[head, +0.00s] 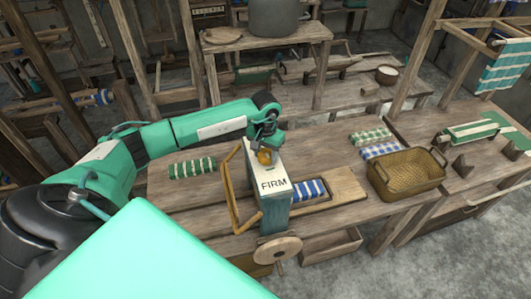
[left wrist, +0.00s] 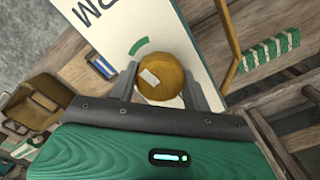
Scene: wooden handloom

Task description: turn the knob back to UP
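My left gripper (head: 267,142) is at the knob. In the left wrist view its two fingers (left wrist: 161,86) stand on either side of the knob and appear to touch it. No UP lettering is readable. My right gripper is not in view.
A wooden frame (head: 233,195) stands left of the panel, and a wooden wheel (head: 279,250) is in front. A wicker basket (head: 407,172) and green cloth rolls (head: 192,168) rest on the table.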

